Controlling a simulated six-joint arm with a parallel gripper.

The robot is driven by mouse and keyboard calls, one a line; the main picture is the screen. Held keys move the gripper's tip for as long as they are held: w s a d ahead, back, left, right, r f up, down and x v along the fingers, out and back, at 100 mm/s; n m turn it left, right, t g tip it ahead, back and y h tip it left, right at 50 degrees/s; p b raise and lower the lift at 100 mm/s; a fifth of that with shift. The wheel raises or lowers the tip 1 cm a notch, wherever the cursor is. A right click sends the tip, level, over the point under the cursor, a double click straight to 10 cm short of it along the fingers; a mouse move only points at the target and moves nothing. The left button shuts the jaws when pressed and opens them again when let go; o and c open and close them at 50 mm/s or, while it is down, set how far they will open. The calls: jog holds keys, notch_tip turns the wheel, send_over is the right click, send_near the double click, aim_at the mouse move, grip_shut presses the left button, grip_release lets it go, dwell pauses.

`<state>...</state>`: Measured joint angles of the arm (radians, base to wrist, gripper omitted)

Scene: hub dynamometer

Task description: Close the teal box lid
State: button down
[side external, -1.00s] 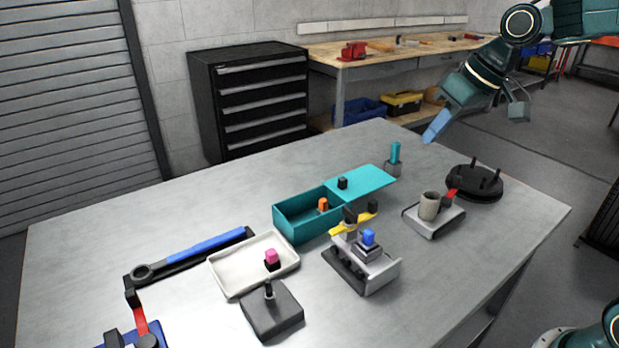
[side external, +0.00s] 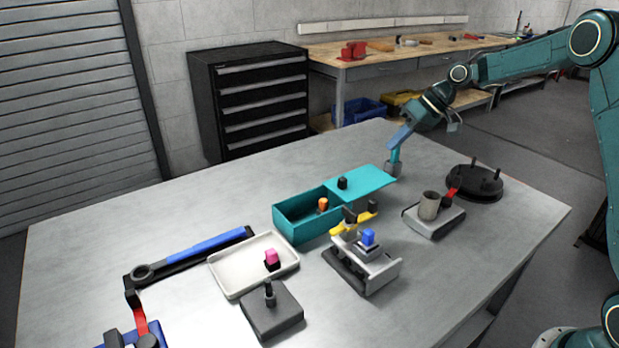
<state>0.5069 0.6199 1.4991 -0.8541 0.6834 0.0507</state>
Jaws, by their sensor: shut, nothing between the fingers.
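The teal box (side external: 303,226) stands near the middle of the table, its left part open, with an orange-topped piece (side external: 323,205) inside. Its flat teal lid (side external: 368,182) is slid off to the right and back, and carries a small black knob (side external: 342,183). My gripper (side external: 397,144) has blue fingers that are shut and empty. It is above and behind the lid's far right end, in front of the teal peg (side external: 393,160) in its grey holder; I cannot tell whether it touches the peg.
A white tray (side external: 226,277), a grey block (side external: 272,312) and a fixture with a yellow clamp and blue piece (side external: 369,238) stand in front of the box. A grey cup (side external: 429,206) on a block and a black round base (side external: 474,184) are to the right. The back left tabletop is clear.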

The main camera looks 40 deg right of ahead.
jog(key=shift+w+d+f, duration=0.2)
jog(key=shift+d+f, duration=0.05)
jog(key=shift+f, duration=0.1)
jog(key=shift+a+f, duration=0.1)
send_near(356, 186)
jog(key=w+f, duration=0.3)
jog(key=f, duration=0.1)
jog(key=shift+w+a, duration=0.2)
jog(key=shift+a, duration=0.05)
jog(key=shift+w+a+f, duration=0.1)
jog(key=shift+a, duration=2)
